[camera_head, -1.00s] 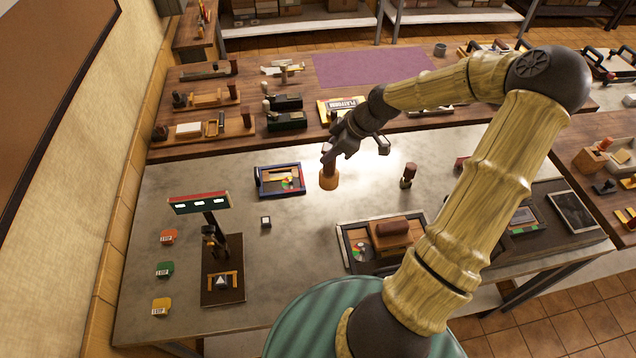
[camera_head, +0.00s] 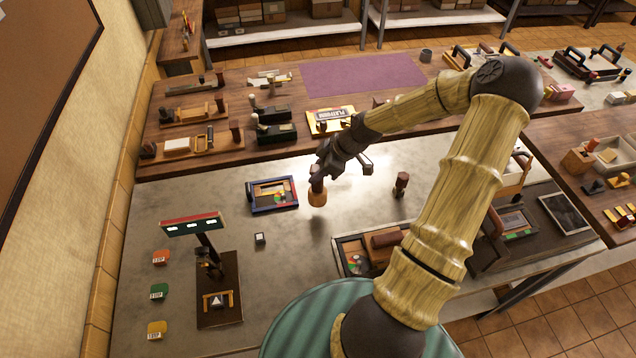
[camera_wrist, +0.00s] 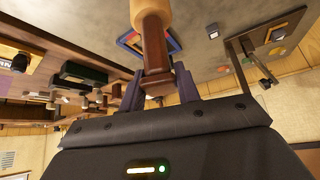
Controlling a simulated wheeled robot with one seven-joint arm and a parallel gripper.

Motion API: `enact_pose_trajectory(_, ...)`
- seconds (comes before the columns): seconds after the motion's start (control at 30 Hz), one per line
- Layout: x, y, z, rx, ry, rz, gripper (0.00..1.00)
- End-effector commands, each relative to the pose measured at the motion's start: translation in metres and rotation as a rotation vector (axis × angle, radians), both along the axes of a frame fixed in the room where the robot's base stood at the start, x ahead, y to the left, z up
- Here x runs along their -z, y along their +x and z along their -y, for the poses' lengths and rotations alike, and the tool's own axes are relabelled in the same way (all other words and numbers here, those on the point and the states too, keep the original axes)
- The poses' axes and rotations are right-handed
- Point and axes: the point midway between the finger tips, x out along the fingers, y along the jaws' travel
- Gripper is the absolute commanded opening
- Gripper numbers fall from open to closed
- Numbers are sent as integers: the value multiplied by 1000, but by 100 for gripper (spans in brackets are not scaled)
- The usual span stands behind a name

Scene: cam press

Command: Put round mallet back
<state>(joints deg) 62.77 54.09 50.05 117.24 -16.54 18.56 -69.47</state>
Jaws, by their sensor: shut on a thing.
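The round mallet has a tan rounded head (camera_head: 317,198) and a brown handle. My gripper (camera_head: 317,181) is shut on the handle, and the head hangs downward over the grey worktop (camera_head: 350,215). I cannot tell whether the head touches the top. In the wrist view the brown handle (camera_wrist: 154,55) stands between my gripper's two fingers (camera_wrist: 155,88), and the tan head is cut off by the top edge. The mallet is just right of a blue-framed tray (camera_head: 273,208).
A dark stamp-like piece with a brown knob (camera_head: 401,185) stands to the right. A wooden tray (camera_head: 350,257) is in front, partly hidden by my arm. Open worktop surrounds the mallet.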

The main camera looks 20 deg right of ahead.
Motion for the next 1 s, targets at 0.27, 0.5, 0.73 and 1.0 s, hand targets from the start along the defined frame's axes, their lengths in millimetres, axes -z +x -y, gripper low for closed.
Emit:
enact_pose_trajectory(0.27,9,1,0,1,0,2,0)
enact_pose_trajectory(0.5,20,0,-1,0,2,-1,0)
enact_pose_trajectory(0.73,46,0,0,1,1,1,0)
enact_pose_trajectory(1.0,48,0,0,1,0,2,0)
